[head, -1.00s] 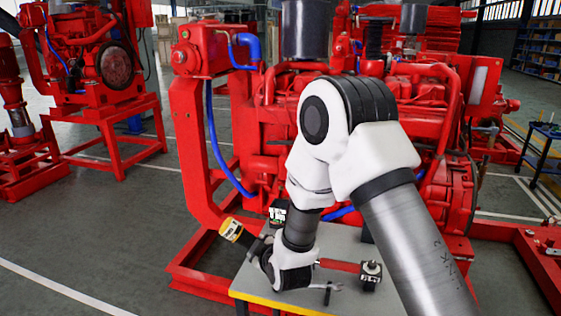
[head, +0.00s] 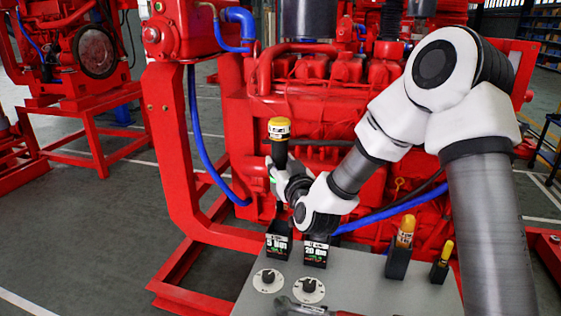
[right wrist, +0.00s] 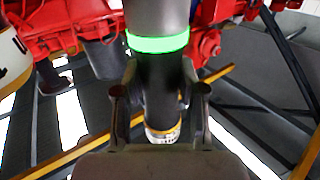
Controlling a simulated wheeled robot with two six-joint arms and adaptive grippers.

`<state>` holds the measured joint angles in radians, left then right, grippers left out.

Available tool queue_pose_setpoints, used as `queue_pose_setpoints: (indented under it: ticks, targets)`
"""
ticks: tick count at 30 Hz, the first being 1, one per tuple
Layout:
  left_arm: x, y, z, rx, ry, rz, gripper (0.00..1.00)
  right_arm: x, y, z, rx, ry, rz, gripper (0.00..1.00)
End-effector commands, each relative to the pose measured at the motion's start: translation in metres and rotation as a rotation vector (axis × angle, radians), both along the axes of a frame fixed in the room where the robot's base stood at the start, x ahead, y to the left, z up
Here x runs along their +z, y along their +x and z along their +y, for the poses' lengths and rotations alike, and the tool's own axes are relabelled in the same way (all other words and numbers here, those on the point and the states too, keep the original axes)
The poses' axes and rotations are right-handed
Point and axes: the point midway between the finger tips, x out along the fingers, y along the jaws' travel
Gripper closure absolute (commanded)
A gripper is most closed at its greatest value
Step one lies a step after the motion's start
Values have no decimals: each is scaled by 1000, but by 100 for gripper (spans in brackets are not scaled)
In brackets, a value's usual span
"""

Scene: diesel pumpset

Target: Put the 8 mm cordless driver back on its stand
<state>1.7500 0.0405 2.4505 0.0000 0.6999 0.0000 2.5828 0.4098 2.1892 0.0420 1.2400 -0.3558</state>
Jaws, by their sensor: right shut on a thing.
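My right gripper (head: 281,172) is shut on the cordless driver (head: 279,150), which has a dark body and a yellow-and-white cap. It holds the driver roughly upright above the far left part of the table, in front of the red engine. In the right wrist view the driver (right wrist: 160,85) runs between both fingers (right wrist: 160,95), with a glowing green ring on it. Its size marking is not readable. Two black stands, one marked 5 Nm (head: 278,244) and one marked 20 Nm (head: 315,252), stand below the gripper. My left gripper is out of view.
The grey table (head: 375,290) carries two round dials (head: 268,281) before the stands. Two black holders with yellow-topped tools (head: 405,233) stand at its right. A tool with a red handle (head: 345,313) lies at the front edge. The red engine (head: 320,110) rises close behind.

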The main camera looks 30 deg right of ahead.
Motion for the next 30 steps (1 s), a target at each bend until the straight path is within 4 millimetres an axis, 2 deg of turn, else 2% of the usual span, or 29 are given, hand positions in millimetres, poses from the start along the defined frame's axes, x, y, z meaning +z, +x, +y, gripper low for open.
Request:
queue_pose_setpoints:
  ticks: [5, 10, 30]
  targets:
    - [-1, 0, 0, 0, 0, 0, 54, 1, 0, 0, 1, -2, -3, 100]
    - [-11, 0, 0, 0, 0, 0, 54, -11, 0, 0, 1, -2, -1, 100]
    - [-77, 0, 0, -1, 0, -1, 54, -93, 0, 0, 1, -2, 0, 100]
